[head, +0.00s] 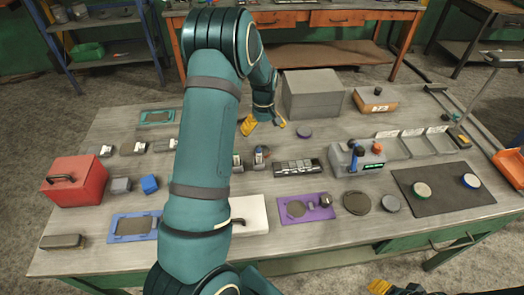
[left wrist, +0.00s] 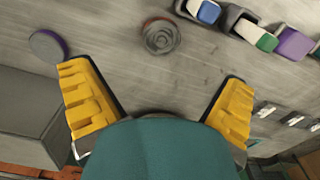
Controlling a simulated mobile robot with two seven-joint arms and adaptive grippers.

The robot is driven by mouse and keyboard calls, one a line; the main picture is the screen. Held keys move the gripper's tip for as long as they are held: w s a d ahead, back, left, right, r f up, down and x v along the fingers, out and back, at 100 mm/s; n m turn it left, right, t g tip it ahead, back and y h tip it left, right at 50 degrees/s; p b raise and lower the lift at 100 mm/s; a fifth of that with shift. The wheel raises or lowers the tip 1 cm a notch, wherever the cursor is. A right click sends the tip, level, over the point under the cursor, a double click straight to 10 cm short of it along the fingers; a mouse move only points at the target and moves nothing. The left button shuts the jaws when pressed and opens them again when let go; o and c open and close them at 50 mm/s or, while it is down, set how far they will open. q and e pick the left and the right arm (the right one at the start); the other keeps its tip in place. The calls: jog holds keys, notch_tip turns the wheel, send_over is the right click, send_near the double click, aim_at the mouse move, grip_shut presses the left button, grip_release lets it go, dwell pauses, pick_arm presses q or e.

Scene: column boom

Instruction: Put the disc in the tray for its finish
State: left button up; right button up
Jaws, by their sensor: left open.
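A small disc with a purple rim and grey top (head: 304,132) lies flat on the bench, right of my left gripper (head: 265,124). In the left wrist view the disc (left wrist: 48,46) is at upper left, beyond the left yellow finger. My left gripper is open and empty above the bench, its fingers (left wrist: 155,78) spread wide. A row of shallow grey trays with white labels (head: 410,147) stands at the back right; the labels are too small to read. My right gripper (head: 392,288) barely shows at the bottom edge.
A grey box (head: 312,95) and a brown box (head: 376,100) stand behind the purple-rimmed disc. A purple tray (head: 306,217) and red toolbox (head: 75,181) are on the bench. My left arm hides the middle-left.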

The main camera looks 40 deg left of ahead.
aim_at(263, 151)
pick_arm(q)
notch_tip(263, 151, down, 11)
jog(key=shift+s+a+r, duration=0.1)
jog(key=shift+a, duration=0.05)
jog(key=c, duration=1.5)
jog(key=shift+o, duration=0.2)
jog(key=shift+r, duration=0.15)
